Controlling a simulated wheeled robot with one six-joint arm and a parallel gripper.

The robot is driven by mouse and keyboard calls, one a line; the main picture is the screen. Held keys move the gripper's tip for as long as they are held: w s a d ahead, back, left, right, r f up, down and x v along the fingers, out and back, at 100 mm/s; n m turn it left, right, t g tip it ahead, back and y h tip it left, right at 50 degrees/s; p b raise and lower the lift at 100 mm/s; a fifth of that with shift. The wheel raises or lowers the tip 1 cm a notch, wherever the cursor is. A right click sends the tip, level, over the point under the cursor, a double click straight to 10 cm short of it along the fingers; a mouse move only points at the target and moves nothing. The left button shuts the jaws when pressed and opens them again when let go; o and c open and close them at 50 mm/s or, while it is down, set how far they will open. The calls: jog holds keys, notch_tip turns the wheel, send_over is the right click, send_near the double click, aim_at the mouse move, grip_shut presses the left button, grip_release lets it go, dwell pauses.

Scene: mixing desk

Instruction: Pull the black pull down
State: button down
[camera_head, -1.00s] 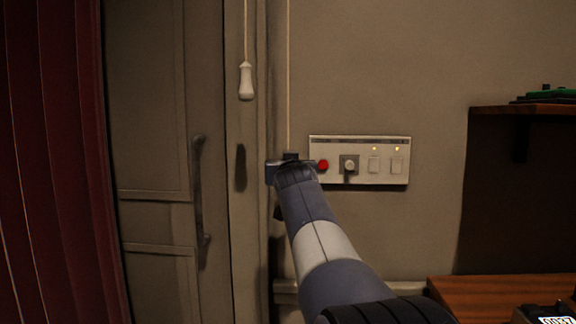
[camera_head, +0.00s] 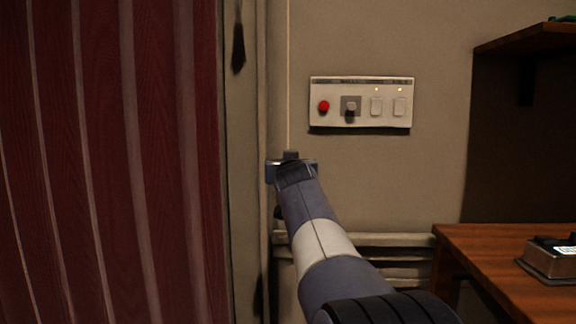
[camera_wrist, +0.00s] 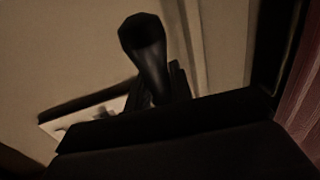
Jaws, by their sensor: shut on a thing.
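The black pull (camera_head: 290,154) hangs on a thin pale cord (camera_head: 288,80) in front of the wall, left of the switch panel. In the head view only its dark top shows above my gripper (camera_head: 291,167). My gripper is shut on the pull, below the level of the switch panel. In the wrist view the black pull (camera_wrist: 147,50) stands up out of the dark jaws, and its lower part is hidden between them.
The switch panel (camera_head: 360,103) with a red button (camera_head: 323,106) is on the wall, up and right of my gripper. A dark red curtain (camera_head: 110,160) fills the left. A wooden desk (camera_head: 480,255) and a shelf (camera_head: 520,38) stand at the right.

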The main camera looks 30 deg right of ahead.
jog(key=shift+f, duration=0.3)
jog(key=c, duration=1.3)
grip_release()
jog(key=shift+r, duration=0.1)
jog(key=v, duration=1)
jog(key=shift+s+a, duration=0.2)
jog(key=shift+s, duration=0.15)
jog(key=shift+w, duration=0.15)
jog(key=x, duration=1)
jog(key=shift+w+d, duration=0.2)
jog(key=shift+w, duration=0.05)
jog(key=shift+s, duration=0.1)
